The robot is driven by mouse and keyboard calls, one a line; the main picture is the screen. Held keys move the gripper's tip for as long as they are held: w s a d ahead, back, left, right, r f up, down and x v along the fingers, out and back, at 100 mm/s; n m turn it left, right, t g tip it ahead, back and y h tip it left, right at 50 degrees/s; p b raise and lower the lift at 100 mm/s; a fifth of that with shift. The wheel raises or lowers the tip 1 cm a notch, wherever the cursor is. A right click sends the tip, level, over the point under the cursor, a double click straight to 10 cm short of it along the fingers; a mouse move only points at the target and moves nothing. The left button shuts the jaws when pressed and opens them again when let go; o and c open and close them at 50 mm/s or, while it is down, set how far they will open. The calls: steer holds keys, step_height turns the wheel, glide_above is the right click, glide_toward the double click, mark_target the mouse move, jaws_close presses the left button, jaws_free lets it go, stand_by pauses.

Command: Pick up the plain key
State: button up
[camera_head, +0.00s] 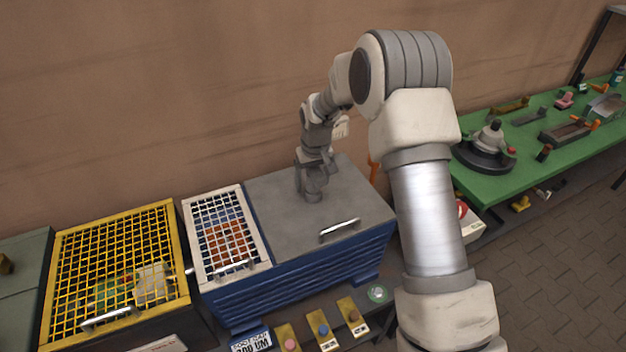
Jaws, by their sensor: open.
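I cannot make out a plain key anywhere in the head view; it may be hidden or too small to tell. My gripper (313,194) points down at the grey lid (270,205) of a blue cabinet, near the wall. It is open, with its fingertips close to the lid; I cannot tell whether they touch it. My wrist and fingers cover the patch of lid behind them.
A white grid lid (241,193) and a yellow grid lid (178,260) lie left of the grey lid. Its handle (339,231) stands up near the front. Brass plates with knobs (322,330) sit below. A green bench (483,188) with tools stands right.

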jaws_close()
stand_by(0.4)
steer(key=shift+r, duration=0.1)
